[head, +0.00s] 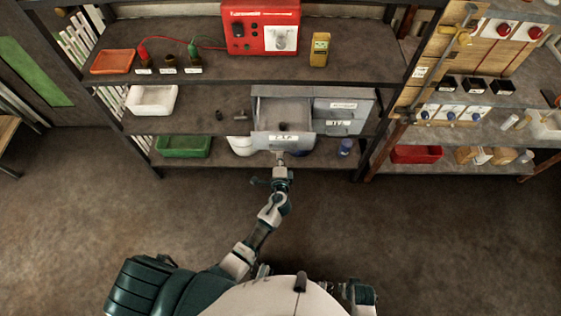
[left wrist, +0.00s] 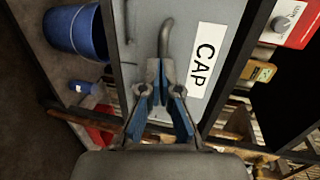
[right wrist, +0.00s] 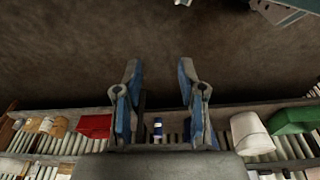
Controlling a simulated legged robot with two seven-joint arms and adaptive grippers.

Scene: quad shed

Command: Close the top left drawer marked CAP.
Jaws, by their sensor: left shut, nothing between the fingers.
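The grey drawer marked CAP (head: 283,139) is pulled out of the left side of the grey drawer cabinet (head: 343,105), and its inside shows with a small dark item in it. In the left wrist view the drawer front (left wrist: 195,20) fills the middle, with its white CAP label (left wrist: 202,52) and curved grey handle (left wrist: 166,38). My left gripper (head: 280,158) is shut and empty, just in front of the drawer front. In the left wrist view its tips (left wrist: 163,68) are at the handle; I cannot tell if they touch. My right gripper (right wrist: 160,75) is open and empty, away from the drawer.
The cabinet stands on a middle shelf, with a red box (head: 261,27) on the shelf above. A white bin (head: 152,100) is to the left. A green tray (head: 183,146) and a blue can (head: 345,147) are on the lower shelf. The floor in front is clear.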

